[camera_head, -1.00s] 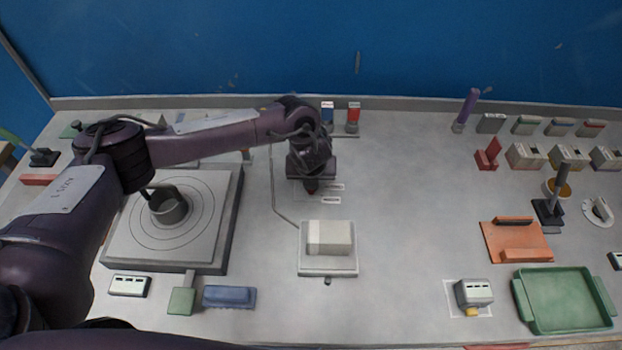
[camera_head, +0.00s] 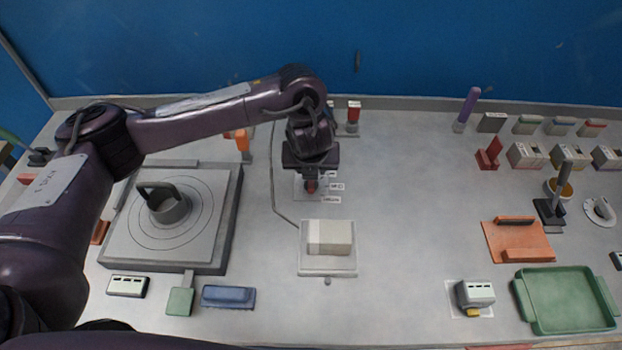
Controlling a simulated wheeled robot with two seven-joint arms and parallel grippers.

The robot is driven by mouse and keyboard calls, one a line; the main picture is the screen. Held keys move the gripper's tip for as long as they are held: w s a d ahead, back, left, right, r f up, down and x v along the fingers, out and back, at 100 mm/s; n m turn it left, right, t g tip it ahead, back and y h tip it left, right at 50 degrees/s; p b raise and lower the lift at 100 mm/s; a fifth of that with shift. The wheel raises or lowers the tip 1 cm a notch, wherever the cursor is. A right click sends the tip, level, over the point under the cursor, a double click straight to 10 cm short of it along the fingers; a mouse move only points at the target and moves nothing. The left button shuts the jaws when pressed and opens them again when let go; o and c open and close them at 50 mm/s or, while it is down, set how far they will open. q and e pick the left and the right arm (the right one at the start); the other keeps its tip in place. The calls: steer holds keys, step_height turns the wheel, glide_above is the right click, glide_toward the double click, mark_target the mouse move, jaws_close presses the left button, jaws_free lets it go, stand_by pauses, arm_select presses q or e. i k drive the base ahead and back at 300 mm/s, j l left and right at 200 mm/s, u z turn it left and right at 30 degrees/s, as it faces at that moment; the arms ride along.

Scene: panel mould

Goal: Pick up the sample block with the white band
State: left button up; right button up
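My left gripper (camera_head: 311,178) points down over a small marked patch with white labels, left of the table's middle. A small dark red piece (camera_head: 311,187) shows at its fingertips; I cannot tell whether it is held or lies beneath them. No block can be picked out surely as the one with the white band. A red upright piece with a pale top (camera_head: 353,112) stands at the back edge, behind the gripper. A pale block (camera_head: 329,238) sits on a light square plate (camera_head: 328,267) in front of the gripper. My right gripper is not in view.
A grey slab (camera_head: 226,210) with rings and a dark handled cup (camera_head: 170,207) is at left. Several small blocks (camera_head: 526,155) stand at back right. An orange board (camera_head: 517,243) and green tray (camera_head: 566,322) are at right.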

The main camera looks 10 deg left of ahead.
mark_target(327, 237)
steer(key=k+j, duration=0.15)
steer(key=k, duration=0.35)
steer(key=k+j, duration=0.15)
steer(key=k, duration=0.35)
steer(key=k+j, duration=0.15)
steer(key=k, duration=0.3)
